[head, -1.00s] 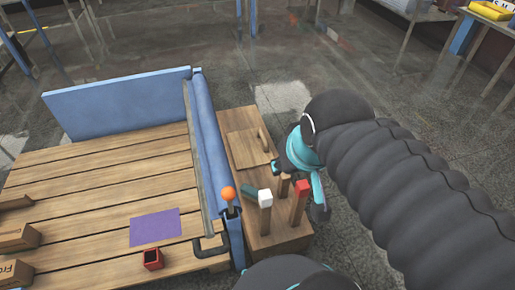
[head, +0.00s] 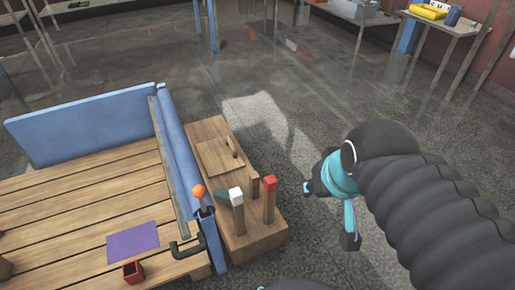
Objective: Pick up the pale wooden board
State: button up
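The pale wooden board (head: 214,157) is a flat square piece lying on top of the narrow wooden side bench, towards its far end. My gripper (head: 328,214), dark with teal parts, is over the grey floor to the right of the bench, clear of the board. Its two fingers are spread apart and nothing shows between them.
On the bench (head: 262,238), nearer than the board, stand a white-topped post (head: 237,212), a red-topped post (head: 270,200) and a plain wooden post (head: 254,188). An orange-knobbed lever (head: 199,192) and blue rail (head: 180,150) border its left side.

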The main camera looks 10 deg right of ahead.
aim_at(220, 156)
jog(key=z, duration=1.15)
jog(key=i, duration=3.15)
jog(key=u, duration=4.6)
jog(key=i, duration=0.5)
